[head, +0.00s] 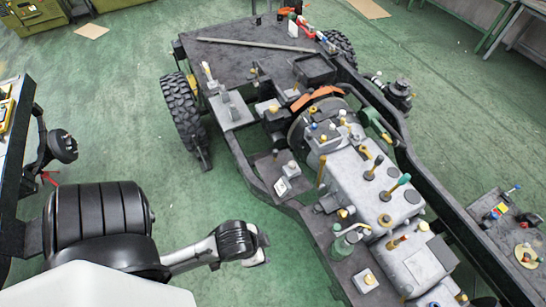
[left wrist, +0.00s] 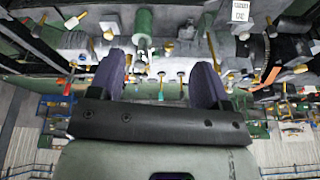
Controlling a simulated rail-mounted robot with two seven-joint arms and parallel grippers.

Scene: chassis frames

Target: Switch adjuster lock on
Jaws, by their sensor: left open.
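The chassis frame (head: 250,165) carries several small levers, switches and knobs; I cannot tell which one is the adjuster lock. A green-handled lever (head: 400,182) and a yellow-tipped lever (head: 366,155) stand on the grey housing (head: 345,180). My left gripper (head: 259,250) is in front of the near side of the frame, apart from it. In the left wrist view its two dark fingers (left wrist: 160,82) are spread and nothing is between them. Small levers with yellow and teal parts (left wrist: 161,92) show beyond the fingers, below a green cylinder (left wrist: 144,28). My right gripper is not in view.
A black wheel (head: 182,105) stands at the frame's left end. A long black rail (head: 440,195) runs along the far side. The green floor (head: 120,125) between bench and frame is clear.

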